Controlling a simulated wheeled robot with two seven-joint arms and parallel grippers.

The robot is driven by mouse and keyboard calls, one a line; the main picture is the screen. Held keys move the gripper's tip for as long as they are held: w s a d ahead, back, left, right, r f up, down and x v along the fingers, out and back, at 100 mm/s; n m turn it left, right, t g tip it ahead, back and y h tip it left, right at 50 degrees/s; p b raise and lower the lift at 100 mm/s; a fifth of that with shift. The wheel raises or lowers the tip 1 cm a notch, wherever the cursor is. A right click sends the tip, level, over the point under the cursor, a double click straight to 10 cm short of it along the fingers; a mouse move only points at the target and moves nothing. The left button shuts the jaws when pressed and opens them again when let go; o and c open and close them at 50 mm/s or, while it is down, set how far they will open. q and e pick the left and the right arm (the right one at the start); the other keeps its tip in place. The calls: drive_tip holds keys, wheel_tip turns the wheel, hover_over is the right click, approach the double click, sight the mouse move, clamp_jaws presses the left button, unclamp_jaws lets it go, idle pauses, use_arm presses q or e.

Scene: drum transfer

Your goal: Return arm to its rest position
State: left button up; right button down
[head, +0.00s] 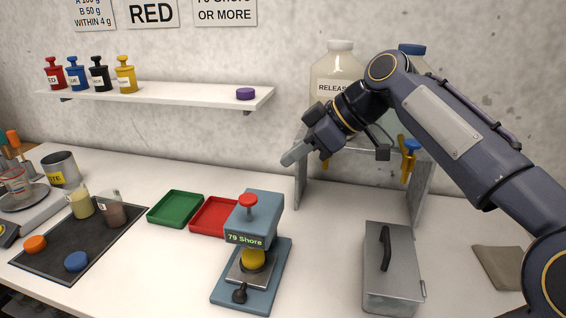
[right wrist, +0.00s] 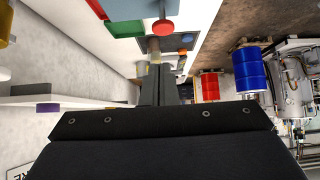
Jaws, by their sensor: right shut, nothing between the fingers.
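My right gripper (head: 298,153) is shut and empty, held in the air above the bench in front of the wall. In the right wrist view its closed fingers (right wrist: 159,88) point away from the camera, with nothing between them. My right arm reaches in from the right in the head view and bends down at the wrist. My left gripper is not in view.
Below stand the hardness tester (head: 262,215) reading 79 Shore, a green tray (head: 176,208), a red tray (head: 213,217) and a grey lidded box (head: 392,270). A stand (head: 420,190) with jugs is behind my wrist. A shelf (head: 160,95) holds several bottles.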

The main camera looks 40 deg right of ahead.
idle(0.6)
drive_tip(key=s+a+f+m, duration=0.3)
drive_tip(key=s+a+f, duration=0.1)
drive_tip(key=f, duration=0.3)
drive_tip(key=s+a+f+m+g+h, duration=0.1)
drive_tip(key=s+a+f+m, duration=0.2)
drive_tip(key=s+f, duration=0.3)
drive_tip(key=s+a+f+m+h, duration=0.1)
drive_tip(key=s+a+f+m, duration=0.3)
drive_tip(key=f, duration=0.6)
drive_tip(key=shift+s+a+f+p, duration=0.3)
drive_tip(key=shift+s+a, duration=0.2)
drive_tip(key=shift+s, duration=0.4)
drive_tip(key=c, duration=2.1)
unclamp_jaws()
drive_tip(key=shift+c, duration=0.2)
